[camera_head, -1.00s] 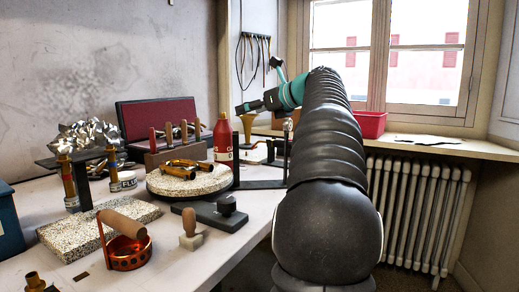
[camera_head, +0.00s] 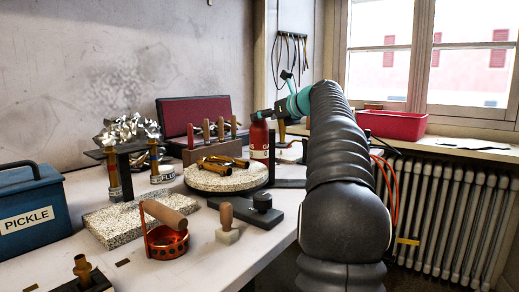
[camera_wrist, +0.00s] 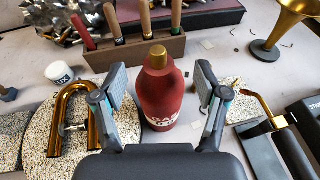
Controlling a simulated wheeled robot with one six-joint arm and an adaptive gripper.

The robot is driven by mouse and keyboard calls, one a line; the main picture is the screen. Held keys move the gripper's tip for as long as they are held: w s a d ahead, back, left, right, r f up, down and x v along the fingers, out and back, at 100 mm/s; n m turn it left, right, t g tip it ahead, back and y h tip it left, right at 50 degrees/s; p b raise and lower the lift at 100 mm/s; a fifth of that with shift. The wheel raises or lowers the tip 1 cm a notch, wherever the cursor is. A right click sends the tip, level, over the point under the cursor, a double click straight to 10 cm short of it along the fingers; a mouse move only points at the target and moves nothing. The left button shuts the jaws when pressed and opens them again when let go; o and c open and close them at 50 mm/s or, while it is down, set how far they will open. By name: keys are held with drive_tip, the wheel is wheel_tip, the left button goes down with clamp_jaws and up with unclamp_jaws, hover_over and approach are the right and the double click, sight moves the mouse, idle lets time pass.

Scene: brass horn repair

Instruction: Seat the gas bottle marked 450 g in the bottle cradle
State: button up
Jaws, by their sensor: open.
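A red gas bottle (camera_head: 259,140) with a brass-coloured cap stands upright on the bench, right of a round speckled pad. In the wrist view the bottle (camera_wrist: 160,95) shows between the two fingers of my gripper (camera_wrist: 161,82), which are apart with a gap on each side. In the head view my gripper (camera_head: 262,114) is at the bottle's top. A dark stand with a copper torch tube (camera_wrist: 262,115) is right of the bottle; I cannot tell whether it is the bottle cradle.
A wooden rack of handled tools (camera_wrist: 135,50) stands behind the bottle. Brass tubes (camera_head: 222,163) lie on the round speckled pad (camera_head: 205,183). A brass horn bell (camera_wrist: 272,40) stands back right. A blue PICKLE box (camera_head: 30,210) is at the left.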

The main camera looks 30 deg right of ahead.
drive_tip(key=x, duration=0.3)
drive_tip(key=shift+s, duration=0.1)
clamp_jaws()
drive_tip(key=shift+r, duration=0.15)
